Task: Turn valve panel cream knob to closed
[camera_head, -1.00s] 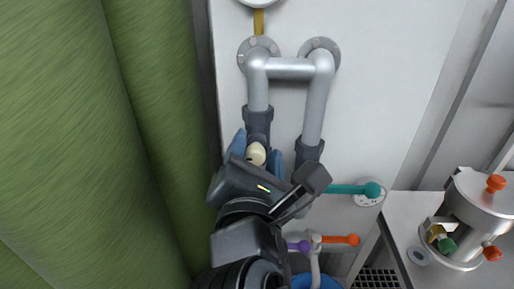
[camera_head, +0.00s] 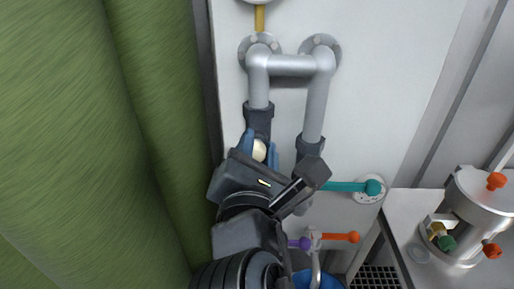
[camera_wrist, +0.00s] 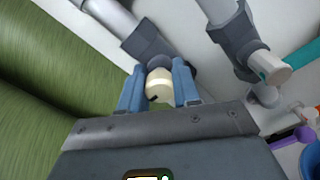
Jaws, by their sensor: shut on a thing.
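The cream knob (camera_head: 259,151) sits at the lower end of the left grey pipe on the valve panel (camera_head: 390,90). It also shows in the wrist view (camera_wrist: 159,86), with a dark mark on its near face. My gripper (camera_head: 260,150) is shut on the cream knob, one blue finger on each side. In the wrist view my gripper (camera_wrist: 160,90) has both fingers against the knob's sides. A dark valve body (camera_wrist: 152,43) stands right behind the knob.
A second dark fitting (camera_head: 310,146) stands close on the right. A teal lever (camera_head: 348,187), an orange lever (camera_head: 339,237) and a purple knob (camera_head: 303,244) lie lower right. A green curtain-like surface (camera_head: 80,130) fills the left. A metal vessel (camera_head: 475,215) stands at far right.

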